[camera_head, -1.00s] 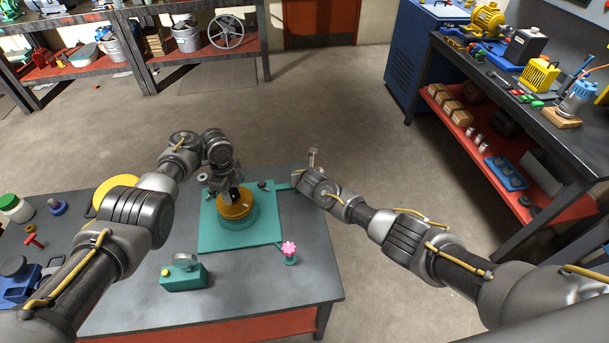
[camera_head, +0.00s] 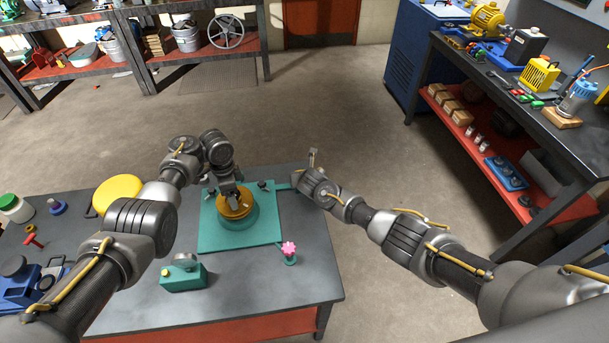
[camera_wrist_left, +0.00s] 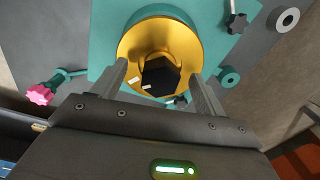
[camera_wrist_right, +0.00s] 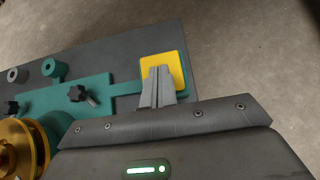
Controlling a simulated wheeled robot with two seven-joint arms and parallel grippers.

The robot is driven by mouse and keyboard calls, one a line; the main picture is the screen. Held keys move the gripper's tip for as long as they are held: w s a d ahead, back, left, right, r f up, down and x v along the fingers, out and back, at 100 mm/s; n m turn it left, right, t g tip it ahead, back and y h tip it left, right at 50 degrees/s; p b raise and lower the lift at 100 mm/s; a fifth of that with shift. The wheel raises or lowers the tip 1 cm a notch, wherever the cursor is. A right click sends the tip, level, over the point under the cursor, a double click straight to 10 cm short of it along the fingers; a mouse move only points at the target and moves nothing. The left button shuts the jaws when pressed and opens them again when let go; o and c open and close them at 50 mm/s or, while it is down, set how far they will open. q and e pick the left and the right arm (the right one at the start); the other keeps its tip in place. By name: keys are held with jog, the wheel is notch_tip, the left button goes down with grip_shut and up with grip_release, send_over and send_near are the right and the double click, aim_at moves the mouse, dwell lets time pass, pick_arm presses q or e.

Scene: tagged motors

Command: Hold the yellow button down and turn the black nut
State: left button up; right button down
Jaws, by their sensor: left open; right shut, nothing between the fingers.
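The black nut (camera_wrist_left: 160,77) sits in the middle of a gold round hub (camera_head: 235,207) on a teal plate (camera_head: 207,235). My left gripper (camera_wrist_left: 158,70) is open, with one finger on each side of the nut and visible gaps between. In the head view my left gripper (camera_head: 230,189) is above the hub and hides the nut. The square yellow button (camera_wrist_right: 178,68) is at the end of a teal arm off the plate. My right gripper (camera_wrist_right: 158,70) is shut and empty, its fingertips over the button. Whether the button is pressed in I cannot tell. The head view hides the button behind my right wrist.
Black star knobs (camera_wrist_right: 80,94) and teal posts (camera_wrist_right: 54,68) stand around the hub. A pink knob (camera_head: 289,248) and a teal box with a small yellow button (camera_head: 184,276) stand nearer on the grey table (camera_head: 250,285). A yellow disc (camera_head: 118,194) lies at left.

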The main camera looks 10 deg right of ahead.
jog(key=shift+s+f, duration=0.1)
pick_arm(q)
jog(key=m, duration=0.2)
jog(key=shift+a+m, duration=0.1)
jog(key=shift+m, duration=0.3)
jog(key=m, duration=0.4)
jog(key=shift+w, duration=0.1)
jog(key=m, duration=0.8)
jog(key=shift+r, duration=0.15)
